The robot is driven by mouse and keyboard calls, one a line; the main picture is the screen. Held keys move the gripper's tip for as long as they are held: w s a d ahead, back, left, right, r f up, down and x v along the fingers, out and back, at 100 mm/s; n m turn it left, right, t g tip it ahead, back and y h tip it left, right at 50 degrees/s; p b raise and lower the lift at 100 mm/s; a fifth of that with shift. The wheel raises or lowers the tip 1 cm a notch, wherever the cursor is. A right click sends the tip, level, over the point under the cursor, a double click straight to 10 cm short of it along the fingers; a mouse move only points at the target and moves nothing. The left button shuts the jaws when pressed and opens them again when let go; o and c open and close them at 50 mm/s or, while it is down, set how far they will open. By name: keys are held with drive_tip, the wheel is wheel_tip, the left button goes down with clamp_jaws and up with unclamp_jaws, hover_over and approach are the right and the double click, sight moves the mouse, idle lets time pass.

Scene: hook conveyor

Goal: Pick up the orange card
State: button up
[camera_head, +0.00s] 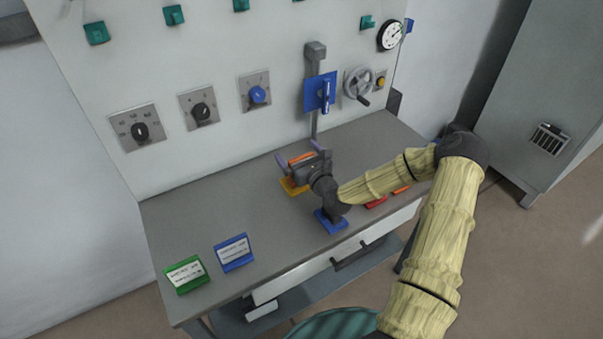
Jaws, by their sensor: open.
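My gripper (297,151) is over the back middle of the grey table, its two purple fingers spread apart. An orange strip (301,158) shows between the fingers, against the dark gripper body; I cannot tell if it is a card or part of the gripper. A yellow-orange card (291,187) lies on the table just below the gripper in the picture, partly covered by it. Another orange piece (402,189) shows at the table's front right, mostly hidden behind my arm.
A blue card (331,223) lies under my wrist, with a red card (376,203) to its right. Behind is a panel with knobs, a blue switch box (320,92) and handwheel (359,84). The table's left middle is clear.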

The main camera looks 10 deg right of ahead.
idle(0.4)
drive_tip(key=c, duration=1.3)
drive_tip(key=shift+c, duration=0.2)
drive_tip(key=shift+r, duration=0.15)
wheel_tip(320, 180, up, 10)
